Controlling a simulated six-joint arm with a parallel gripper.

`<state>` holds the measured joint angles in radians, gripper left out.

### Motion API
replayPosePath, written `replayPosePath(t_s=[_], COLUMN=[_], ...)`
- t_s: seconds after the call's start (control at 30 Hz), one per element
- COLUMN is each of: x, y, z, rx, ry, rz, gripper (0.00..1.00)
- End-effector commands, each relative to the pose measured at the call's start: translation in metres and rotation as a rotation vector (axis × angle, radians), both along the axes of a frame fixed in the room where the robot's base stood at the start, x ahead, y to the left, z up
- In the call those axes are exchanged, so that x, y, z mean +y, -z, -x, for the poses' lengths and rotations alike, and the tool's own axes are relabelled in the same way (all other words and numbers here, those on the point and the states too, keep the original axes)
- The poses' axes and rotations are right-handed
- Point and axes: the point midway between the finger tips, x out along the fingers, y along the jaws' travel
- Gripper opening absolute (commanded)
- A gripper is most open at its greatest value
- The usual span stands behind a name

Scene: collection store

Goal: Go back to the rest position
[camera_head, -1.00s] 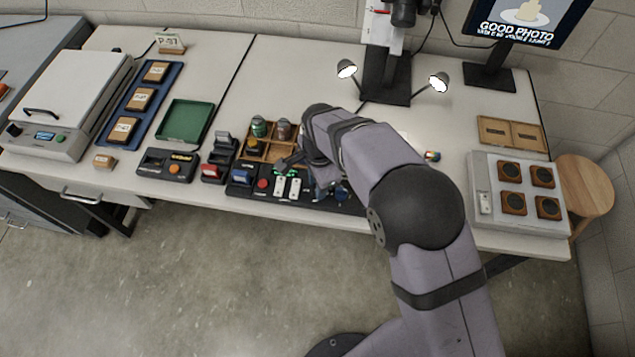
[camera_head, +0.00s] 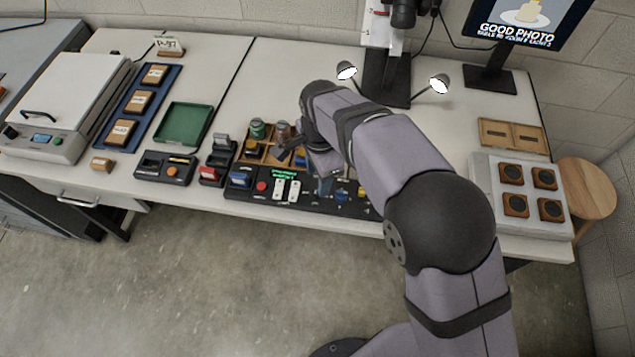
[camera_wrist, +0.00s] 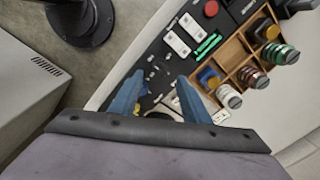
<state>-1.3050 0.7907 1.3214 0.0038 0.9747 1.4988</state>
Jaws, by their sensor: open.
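My gripper (camera_head: 287,152) is above the work table (camera_head: 275,80), over the back edge of the black control panel (camera_head: 317,187) and next to the wooden compartment box (camera_head: 247,157). In the wrist view the two blue fingers of my gripper (camera_wrist: 158,98) stand apart with nothing held between them. The black panel (camera_wrist: 160,72) with white switches and a red button lies below the fingers. The wooden box (camera_wrist: 232,52) with several small jars is to the right of the fingers. My arm hides part of the table behind it in the head view.
A green tray (camera_head: 184,124), a blue tray (camera_head: 125,135) with wooden blocks and a label device (camera_head: 165,168) stand at left. A camera stand with two lamps (camera_head: 385,75) is at the back. A grey board (camera_head: 490,200) with several dark round pieces is at right.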

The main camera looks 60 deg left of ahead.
Motion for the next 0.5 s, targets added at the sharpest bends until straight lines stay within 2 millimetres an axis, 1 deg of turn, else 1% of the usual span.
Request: replayPosePath(t_s=[0.1, 0.2, 0.5], x=[0.000, -0.001, -0.001], y=[-0.011, -0.016, -0.018], z=[0.000, 0.000, 0.000], rx=[0.000, 0.000, 0.000], ry=[0.000, 0.000, 0.000], rz=[-0.002, 0.001, 0.001], gripper=[0.43, 0.43, 0.43])
